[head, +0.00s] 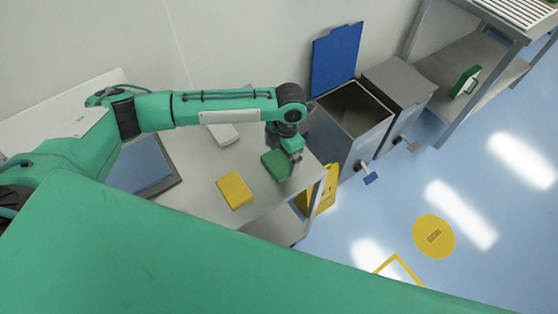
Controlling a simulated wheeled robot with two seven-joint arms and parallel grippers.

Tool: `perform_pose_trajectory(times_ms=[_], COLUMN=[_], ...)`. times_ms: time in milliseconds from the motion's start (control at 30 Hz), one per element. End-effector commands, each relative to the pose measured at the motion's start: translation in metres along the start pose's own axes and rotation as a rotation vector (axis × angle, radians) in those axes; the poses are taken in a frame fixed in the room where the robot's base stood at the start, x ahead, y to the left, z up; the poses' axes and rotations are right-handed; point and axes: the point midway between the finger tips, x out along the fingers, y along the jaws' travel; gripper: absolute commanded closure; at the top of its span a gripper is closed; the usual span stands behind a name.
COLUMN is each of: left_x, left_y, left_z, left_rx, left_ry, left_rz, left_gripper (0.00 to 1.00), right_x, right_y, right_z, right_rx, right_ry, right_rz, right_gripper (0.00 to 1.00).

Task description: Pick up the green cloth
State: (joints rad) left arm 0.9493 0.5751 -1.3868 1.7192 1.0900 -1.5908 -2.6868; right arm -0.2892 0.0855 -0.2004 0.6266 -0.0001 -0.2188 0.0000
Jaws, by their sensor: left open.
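The green cloth (275,163) is a small folded green pad lying on the light table near its right end. My left gripper (296,168) points down at the cloth's right edge, with the cloth partly behind it. The gripper is open; its fingertips are small here, and I cannot tell whether they touch the cloth. My right gripper is not in view.
A yellow cloth (235,190) lies on the table (205,200) to the left of the green one. A blue pad (140,163) is further left. A grey bin with a raised blue lid (336,60) stands beyond the table's right end. A yellow floor sign (328,190) stands beside the table.

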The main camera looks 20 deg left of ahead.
Motion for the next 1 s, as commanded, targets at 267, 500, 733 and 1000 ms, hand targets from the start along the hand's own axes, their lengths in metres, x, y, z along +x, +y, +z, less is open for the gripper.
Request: perform_pose_trajectory(times_ms=[267,500,733,1000], left_x=[0.027,0.027,0.027,0.022], left_y=[0.001,0.001,0.001,0.001], left_z=[-0.002,-0.002,-0.002,-0.002], left_rx=[0.000,0.000,0.000,0.000], left_ry=[0.000,-0.001,-0.001,-0.001], left_rz=[0.001,0.001,0.001,0.001], left_gripper=[0.00,0.10,0.32,0.32], right_x=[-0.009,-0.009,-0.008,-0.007], right_y=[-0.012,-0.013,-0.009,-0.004], right_z=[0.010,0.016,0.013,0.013], right_rx=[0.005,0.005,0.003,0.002], right_ry=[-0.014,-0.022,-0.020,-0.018], right_rz=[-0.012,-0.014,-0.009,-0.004], right_gripper=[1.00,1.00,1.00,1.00])
